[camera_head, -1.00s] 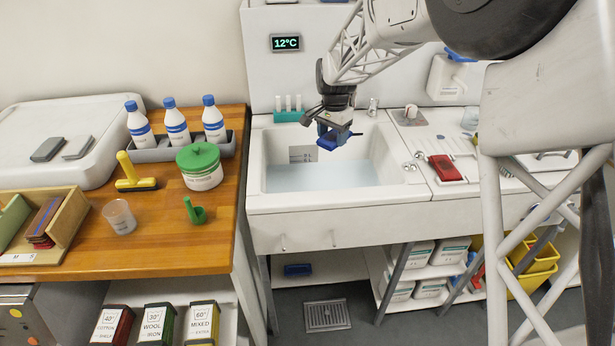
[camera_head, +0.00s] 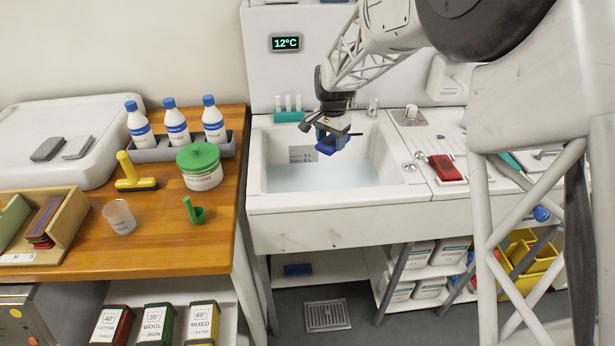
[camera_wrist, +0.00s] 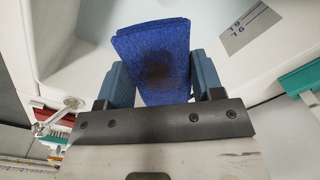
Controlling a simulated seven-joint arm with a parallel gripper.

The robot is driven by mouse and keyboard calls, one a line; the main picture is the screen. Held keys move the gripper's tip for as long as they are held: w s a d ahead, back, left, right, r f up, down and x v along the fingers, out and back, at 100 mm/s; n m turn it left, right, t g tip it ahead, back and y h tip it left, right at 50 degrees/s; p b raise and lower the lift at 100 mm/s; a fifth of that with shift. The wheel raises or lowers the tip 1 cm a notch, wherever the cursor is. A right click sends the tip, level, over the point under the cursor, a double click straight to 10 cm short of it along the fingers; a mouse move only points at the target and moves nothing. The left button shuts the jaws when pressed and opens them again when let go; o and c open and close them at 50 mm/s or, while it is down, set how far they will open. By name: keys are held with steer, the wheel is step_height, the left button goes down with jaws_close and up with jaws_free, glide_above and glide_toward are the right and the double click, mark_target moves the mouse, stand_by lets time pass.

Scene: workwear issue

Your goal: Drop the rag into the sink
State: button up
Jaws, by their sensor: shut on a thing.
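The rag (camera_wrist: 160,45) is a folded blue cloth with a dark brown stain. My gripper (camera_wrist: 160,85) is shut on it, one finger on each side, in the wrist view. In the head view the rag (camera_head: 328,146) hangs below my gripper (camera_head: 331,132), over the back part of the sink. The white sink (camera_head: 256,180) holds shallow pale blue water and has a level marking on its inner back wall. The rag appears above the water and apart from it.
A teal holder (camera_head: 289,117) stands behind the sink's back left. A red object (camera_head: 445,168) lies on the drainer at right. A wooden table (camera_head: 150,235) with bottles (camera_head: 175,125) and a green-lidded tub (camera_head: 200,168) stands at left.

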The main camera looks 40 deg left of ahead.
steer(key=shift+f, duration=1.9)
steer(key=o, duration=1)
steer(key=shift+r, duration=3.9)
